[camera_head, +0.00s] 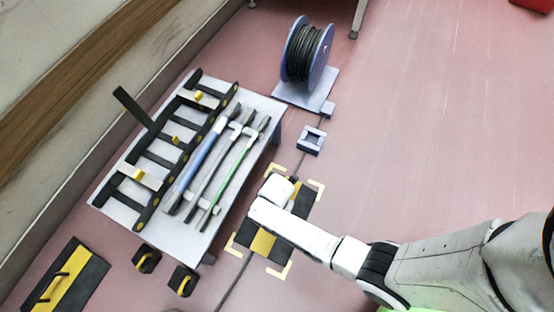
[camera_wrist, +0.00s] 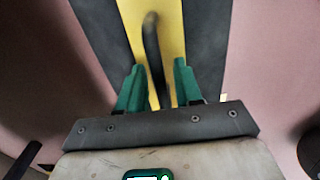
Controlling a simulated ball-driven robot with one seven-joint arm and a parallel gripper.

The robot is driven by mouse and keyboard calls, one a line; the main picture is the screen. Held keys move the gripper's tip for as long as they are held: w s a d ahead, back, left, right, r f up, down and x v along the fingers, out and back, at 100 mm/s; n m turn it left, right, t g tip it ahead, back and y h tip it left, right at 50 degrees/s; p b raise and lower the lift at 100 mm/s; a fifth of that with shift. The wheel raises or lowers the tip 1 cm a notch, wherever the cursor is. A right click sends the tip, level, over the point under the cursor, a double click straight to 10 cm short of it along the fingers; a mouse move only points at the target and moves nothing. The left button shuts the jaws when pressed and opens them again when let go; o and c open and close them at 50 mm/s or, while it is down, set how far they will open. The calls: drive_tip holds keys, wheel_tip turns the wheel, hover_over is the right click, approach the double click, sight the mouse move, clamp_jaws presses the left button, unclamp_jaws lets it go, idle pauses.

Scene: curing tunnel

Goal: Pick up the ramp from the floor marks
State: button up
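The ramp (camera_head: 262,243) is a dark plate with a yellow stripe, lying on the floor between pale corner marks (camera_head: 316,187). My arm and hand cover part of it in the head view. In the wrist view the ramp's yellow stripe (camera_wrist: 172,20) runs between dark sides, with a black bar handle (camera_wrist: 151,45) standing along it. My gripper (camera_wrist: 158,75) has green fingers on either side of the handle. Yellow shows between the fingers and the handle, so the gripper looks open around it. The fingertips are hidden in the head view.
A low table (camera_head: 270,115) with a black rack and several rods stands to the left. A similar yellow-striped plate (camera_head: 88,280) and two small black-yellow blocks (camera_head: 147,258) lie at lower left. A cable reel (camera_head: 307,52) stands behind. A cable crosses the floor. The right floor is clear.

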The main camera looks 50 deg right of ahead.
clamp_jaws()
drive_tip(key=shift+r, duration=0.1)
idle(1.1)
